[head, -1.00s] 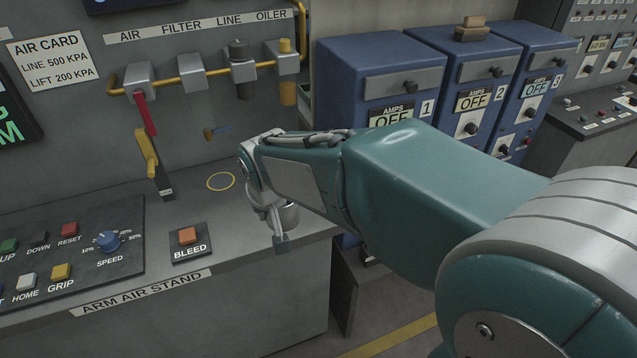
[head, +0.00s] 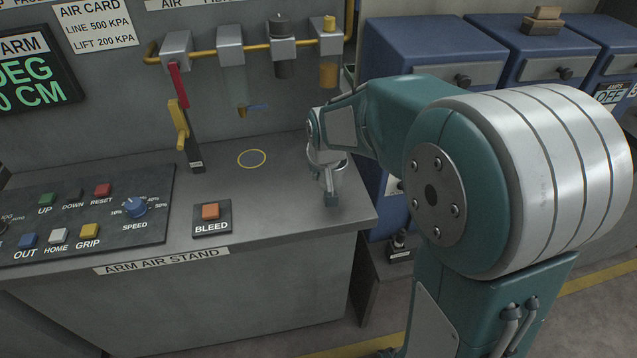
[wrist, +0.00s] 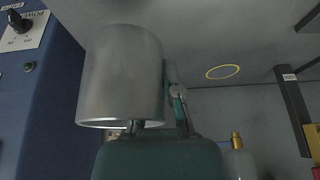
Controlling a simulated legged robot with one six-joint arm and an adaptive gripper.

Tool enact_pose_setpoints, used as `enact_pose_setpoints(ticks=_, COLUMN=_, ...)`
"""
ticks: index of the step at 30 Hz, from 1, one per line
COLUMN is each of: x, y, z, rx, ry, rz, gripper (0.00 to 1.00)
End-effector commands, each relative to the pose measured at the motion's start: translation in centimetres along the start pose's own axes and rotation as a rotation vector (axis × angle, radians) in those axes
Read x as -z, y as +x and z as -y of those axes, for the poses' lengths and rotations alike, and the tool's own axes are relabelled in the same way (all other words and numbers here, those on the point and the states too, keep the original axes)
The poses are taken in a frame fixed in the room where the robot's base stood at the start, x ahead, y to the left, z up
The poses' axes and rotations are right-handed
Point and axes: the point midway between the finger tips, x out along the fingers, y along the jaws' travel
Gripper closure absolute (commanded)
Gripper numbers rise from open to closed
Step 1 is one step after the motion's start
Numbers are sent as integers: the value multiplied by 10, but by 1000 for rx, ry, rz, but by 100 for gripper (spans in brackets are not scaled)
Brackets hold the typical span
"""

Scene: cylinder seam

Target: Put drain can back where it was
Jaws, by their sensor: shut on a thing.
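My gripper (head: 330,190) is shut on the drain can (wrist: 122,75), a plain silver-grey cylinder. The can fills the upper left of the wrist view, which looks upside down. In the head view, the can (head: 341,173) is partly hidden behind my gripper, over the right end of the bench. It is to the right of the yellow ring (head: 252,158) marked on the bench top. The ring is empty and also shows in the wrist view (wrist: 223,71). I cannot tell the can's exact height above the bench.
The filter line (head: 231,57) with its bowls runs along the back wall. A red and yellow lever (head: 179,115) stands left of the ring. The BLEED button (head: 210,211) and control panel (head: 90,220) are in front. Blue cabinets (head: 425,50) stand to the right.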

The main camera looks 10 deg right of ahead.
Motion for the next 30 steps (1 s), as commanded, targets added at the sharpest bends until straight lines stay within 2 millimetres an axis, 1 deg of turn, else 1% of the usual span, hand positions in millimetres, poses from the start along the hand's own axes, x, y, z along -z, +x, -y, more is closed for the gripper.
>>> enact_pose_setpoints(ticks=1, x=3, y=11, z=0, rx=-1, ry=-1, rz=2, gripper=100)
enact_pose_setpoints(ticks=3, x=6, y=21, z=-2, rx=-1, ry=-2, rz=1, gripper=100)
enact_pose_setpoints(ticks=10, x=11, y=38, z=-5, rx=-1, ry=-2, rz=0, gripper=100)
enact_pose_setpoints(ticks=16, x=0, y=64, z=-8, rx=1, ry=-2, rz=1, gripper=100)
enact_pose_setpoints(ticks=26, x=-1, y=67, z=-6, rx=-1, ry=-2, rz=-1, gripper=100)
enact_pose_setpoints(ticks=27, x=-1, y=67, z=-6, rx=0, ry=-3, rz=-2, gripper=81)
enact_pose_setpoints(ticks=28, x=-1, y=67, z=-6, rx=0, ry=-3, rz=-2, gripper=68)
enact_pose_setpoints(ticks=29, x=-1, y=67, z=-6, rx=0, ry=-3, rz=-2, gripper=57)
enact_pose_setpoints(ticks=30, x=-1, y=67, z=-6, rx=0, ry=-3, rz=-2, gripper=57)
